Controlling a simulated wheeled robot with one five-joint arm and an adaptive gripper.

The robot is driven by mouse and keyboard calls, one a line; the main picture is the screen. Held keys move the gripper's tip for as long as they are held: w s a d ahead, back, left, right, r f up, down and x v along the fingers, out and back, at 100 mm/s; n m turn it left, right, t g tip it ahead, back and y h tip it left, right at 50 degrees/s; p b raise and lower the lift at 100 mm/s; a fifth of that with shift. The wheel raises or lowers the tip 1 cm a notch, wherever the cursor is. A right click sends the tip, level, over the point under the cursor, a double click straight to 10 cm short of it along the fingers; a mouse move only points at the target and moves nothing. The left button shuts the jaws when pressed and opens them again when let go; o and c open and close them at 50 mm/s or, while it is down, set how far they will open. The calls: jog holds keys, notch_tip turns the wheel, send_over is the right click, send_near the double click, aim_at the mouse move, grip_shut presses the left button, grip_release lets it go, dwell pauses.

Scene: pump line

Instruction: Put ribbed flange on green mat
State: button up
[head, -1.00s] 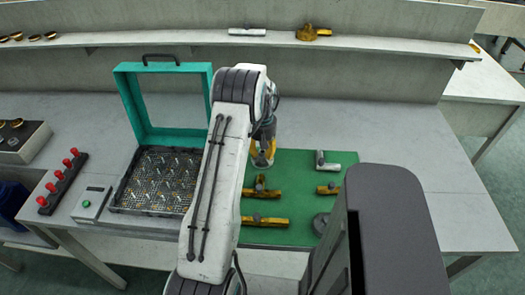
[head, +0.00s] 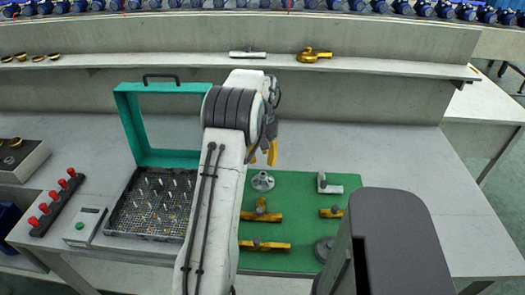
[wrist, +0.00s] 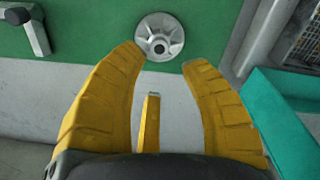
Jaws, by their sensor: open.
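The ribbed flange (head: 262,181), a grey metal disc with a raised centre and ribs, lies on the green mat (head: 290,218) near its back edge. It also shows in the wrist view (wrist: 160,37), flat on the mat at its edge. My gripper (head: 263,153) is above and behind the flange in the head view. In the wrist view its yellow fingers (wrist: 164,52) are spread and empty, with the flange apart from them, just beyond the tips.
Several yellow fittings (head: 265,246), a grey fitting (head: 327,184) and a dark round part (head: 323,250) lie on the mat. A mesh basket (head: 150,205) with a teal frame (head: 165,160) stands to the left. A shelf (head: 200,60) runs behind; the bench right of the mat is clear.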

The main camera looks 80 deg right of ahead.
aim_at(263, 174)
jog(key=w+a+r+n, duration=0.1)
jog(key=w+a+r, duration=0.35)
jog(key=w, duration=0.35)
jog(key=w+a+r+n, duration=0.2)
jog(key=w+a+r, duration=0.3)
jog(key=w, duration=0.4)
jog(key=w+a+r+n+t+h, duration=0.1)
jog(key=w+a+r+n, duration=0.25)
jog(key=w+a, duration=0.75)
jog(key=a+n+t, duration=0.1)
jog(key=a+n, duration=0.1)
jog(key=a, duration=1.5)
jog(key=s+a+f+n, duration=0.1)
jog(key=s+a+n, duration=0.1)
jog(key=s+a, duration=0.2)
jog(key=s+a+f+n+t+y, duration=0.1)
jog(key=s+a, duration=0.3)
jog(key=a, duration=0.5)
jog(key=shift+a+f+n+b, duration=0.3)
jog(key=shift+f+n, duration=0.25)
jog(key=shift+f, duration=0.05)
